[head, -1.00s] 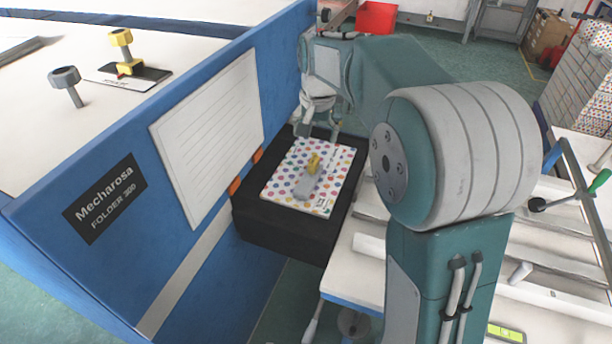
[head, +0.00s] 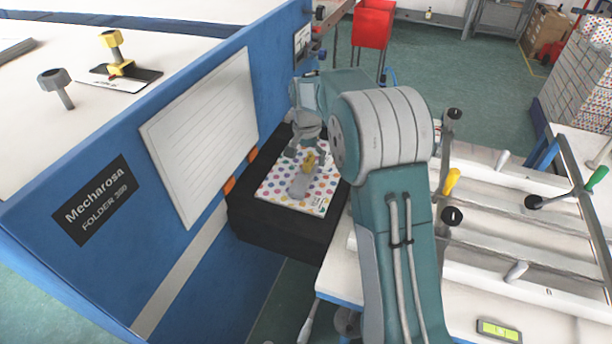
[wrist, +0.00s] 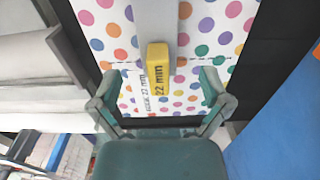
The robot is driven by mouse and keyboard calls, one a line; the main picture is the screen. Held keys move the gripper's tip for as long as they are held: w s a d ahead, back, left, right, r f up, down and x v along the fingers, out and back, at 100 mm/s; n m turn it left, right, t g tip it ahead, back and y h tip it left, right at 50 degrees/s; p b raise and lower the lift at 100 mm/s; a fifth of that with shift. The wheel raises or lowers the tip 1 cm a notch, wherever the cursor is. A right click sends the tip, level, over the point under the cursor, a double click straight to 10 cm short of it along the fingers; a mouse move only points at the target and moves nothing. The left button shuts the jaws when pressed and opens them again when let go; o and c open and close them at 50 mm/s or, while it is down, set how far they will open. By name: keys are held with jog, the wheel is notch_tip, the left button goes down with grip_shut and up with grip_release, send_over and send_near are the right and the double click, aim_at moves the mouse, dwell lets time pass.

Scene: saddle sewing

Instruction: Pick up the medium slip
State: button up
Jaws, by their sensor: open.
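A slip with a flat grey bar (wrist: 158,20) and a yellow handle (wrist: 158,72) marked "22 mm" lies on a sheet with coloured dots. In the head view its yellow handle (head: 309,162) stands up at the far end of the grey bar (head: 301,186). My gripper (wrist: 160,90) is open and empty. Its two fingers are spread to either side of the near end of the yellow handle, apart from it. In the head view my gripper (head: 305,152) hangs just above and beside the handle, partly behind my arm.
The dotted sheet (head: 327,187) lies on a black block (head: 285,235) against the blue folder machine (head: 230,280). A white table (head: 540,300) with rails and levers stands to the right. Another yellow-handled piece (head: 113,48) sits on the machine top.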

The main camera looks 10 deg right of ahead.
aim_at(306, 172)
jog(key=f, duration=0.4)
jog(key=shift+s+a+f, duration=0.2)
jog(key=shift+s+a, duration=0.05)
jog(key=shift+s, duration=0.05)
jog(key=shift+d, duration=0.1)
jog(key=c, duration=1.3)
jog(key=shift+r, duration=0.1)
